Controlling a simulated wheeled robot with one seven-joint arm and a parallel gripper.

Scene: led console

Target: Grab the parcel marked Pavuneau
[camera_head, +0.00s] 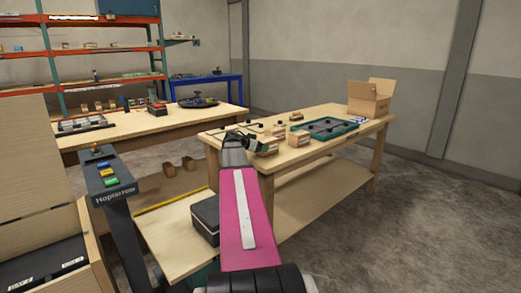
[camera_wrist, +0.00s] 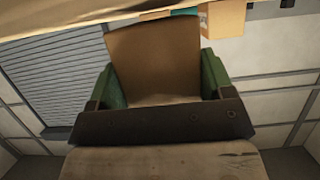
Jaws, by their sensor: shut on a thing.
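My gripper (camera_head: 252,144) is over the near edge of the right-hand wooden table. In the wrist view, its green fingers (camera_wrist: 160,82) are shut on a brown cardboard parcel (camera_wrist: 153,50), one finger on each side. No name is readable on the parcel's visible face. In the head view, a small cardboard parcel (camera_head: 268,147) shows right at the gripper's tip, and a second parcel (camera_head: 299,138) sits just to its right. Another small box (camera_wrist: 226,18) shows at the top of the wrist view. No label reads Pavuneau at this size.
The right table (camera_head: 330,147) also bears a green-rimmed tray (camera_head: 352,126), small dark items and an open carton (camera_head: 369,98) at its far right. A second table (camera_head: 130,128) stands to the left, with a dark console post (camera_head: 113,190) before it. The floor at right is clear.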

